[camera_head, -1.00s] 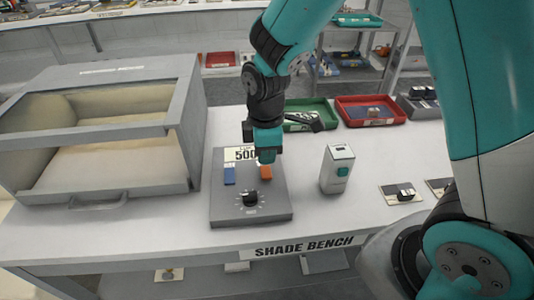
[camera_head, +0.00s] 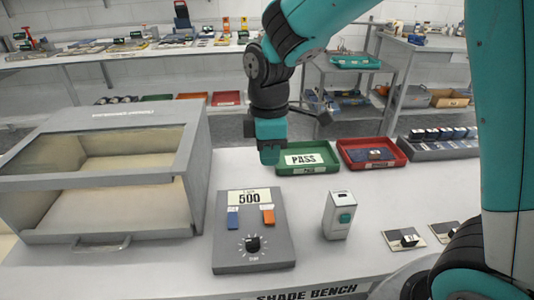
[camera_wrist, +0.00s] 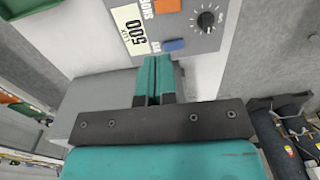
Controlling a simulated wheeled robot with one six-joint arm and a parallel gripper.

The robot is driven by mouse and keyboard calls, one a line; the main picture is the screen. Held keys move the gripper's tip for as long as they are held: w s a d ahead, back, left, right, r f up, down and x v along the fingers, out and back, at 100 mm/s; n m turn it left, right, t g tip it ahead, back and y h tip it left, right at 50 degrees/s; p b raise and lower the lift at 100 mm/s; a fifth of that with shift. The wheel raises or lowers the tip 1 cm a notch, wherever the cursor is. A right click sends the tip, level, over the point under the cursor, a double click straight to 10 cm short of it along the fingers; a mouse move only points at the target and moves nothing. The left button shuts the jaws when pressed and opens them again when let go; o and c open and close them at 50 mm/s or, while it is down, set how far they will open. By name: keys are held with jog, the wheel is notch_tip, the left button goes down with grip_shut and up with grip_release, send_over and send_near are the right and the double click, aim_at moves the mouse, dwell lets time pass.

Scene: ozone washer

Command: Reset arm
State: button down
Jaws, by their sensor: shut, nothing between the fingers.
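My gripper (camera_head: 269,156) hangs above the bench, behind the grey control box, with its fingers together and nothing between them. In the wrist view the gripper's teal fingers (camera_wrist: 154,82) lie side by side, pressed shut. The control box (camera_head: 228,258) has a label reading 500, a blue button (camera_head: 233,221), an orange button (camera_head: 269,216) and a black knob (camera_head: 253,244). The box also shows at the top of the wrist view (camera_wrist: 190,45). The gripper is apart from the box.
A grey glass-fronted cabinet (camera_head: 190,200) stands at left. A green PASS tray (camera_head: 325,163) and a red tray (camera_head: 400,161) lie behind. Small cards (camera_head: 400,243) lie at right. The bench front (camera_head: 190,275) is clear.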

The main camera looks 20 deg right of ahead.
jog(key=s+a+r+m+y+p, duration=0.15)
jog(key=s+r+m, duration=0.3)
jog(key=s, duration=0.45)
jog(key=s+a+r+m+y+p, duration=0.1)
jog(key=s+a+r+m+y, duration=0.3)
jog(key=s, duration=0.6)
jog(key=n+g+h+p, duration=0.1)
jog(key=n+h+p, duration=0.1)
jog(key=n+h, duration=0.5)
send_over(268, 221)
jog(key=w, duration=0.2)
notch_tip(268, 221, down, 9)
jog(key=n+y, duration=0.2)
jog(key=shift+m, duration=0.25)
jog(key=f, duration=0.4)
jog(key=s+f, duration=0.1)
jog(key=f, duration=0.4)
jog(key=f+p, duration=0.1)
jog(key=f, duration=0.3)
jog(key=shift+s+d+f, duration=0.1)
jog(key=shift+s+f, duration=0.2)
jog(key=shift+f, duration=0.1)
